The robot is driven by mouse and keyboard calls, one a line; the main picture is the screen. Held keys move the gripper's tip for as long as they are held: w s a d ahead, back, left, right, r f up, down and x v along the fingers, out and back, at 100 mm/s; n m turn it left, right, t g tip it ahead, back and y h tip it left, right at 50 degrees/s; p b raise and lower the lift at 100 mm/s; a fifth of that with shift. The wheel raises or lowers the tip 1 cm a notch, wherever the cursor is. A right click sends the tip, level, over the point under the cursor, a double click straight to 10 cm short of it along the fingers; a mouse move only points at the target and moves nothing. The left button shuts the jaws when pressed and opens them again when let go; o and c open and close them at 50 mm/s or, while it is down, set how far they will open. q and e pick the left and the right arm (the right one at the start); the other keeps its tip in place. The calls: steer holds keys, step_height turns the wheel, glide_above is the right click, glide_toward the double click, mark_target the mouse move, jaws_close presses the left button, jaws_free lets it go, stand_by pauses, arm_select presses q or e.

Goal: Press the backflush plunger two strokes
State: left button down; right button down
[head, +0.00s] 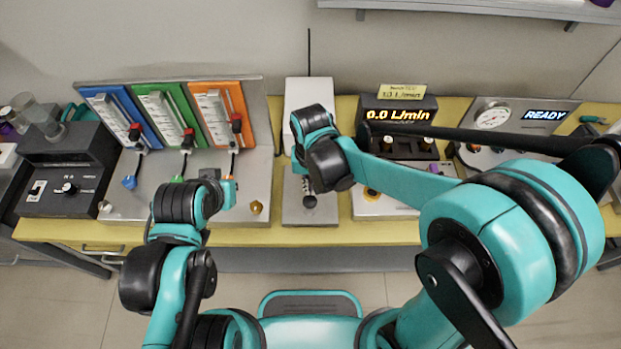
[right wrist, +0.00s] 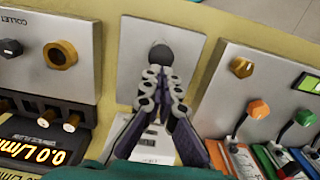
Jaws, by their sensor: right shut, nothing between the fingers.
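The backflush plunger shows as a round black knob (head: 310,201) on the narrow grey centre panel (head: 322,215). In the right wrist view the knob (right wrist: 160,55) lies just beyond my fingertips. My right gripper (right wrist: 161,72) is shut and empty, its fingertips together at the near side of the knob. I cannot tell whether they touch it. In the head view the right gripper (head: 306,186) is mostly hidden under my wrist, right above the knob. My left gripper (head: 216,180) hangs over the left panel; its fingers are not clear.
Left of centre stand blue, green and orange flowmeter boards (head: 168,115) with coloured knobs in front. Right of centre is a display (head: 397,115) reading 0.0 L/min, with an orange knob (right wrist: 60,54) on its panel. A gauge unit (head: 492,115) reads READY.

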mark_target(311, 201)
step_height(311, 201, down, 5)
steer(key=shift+b, duration=0.7)
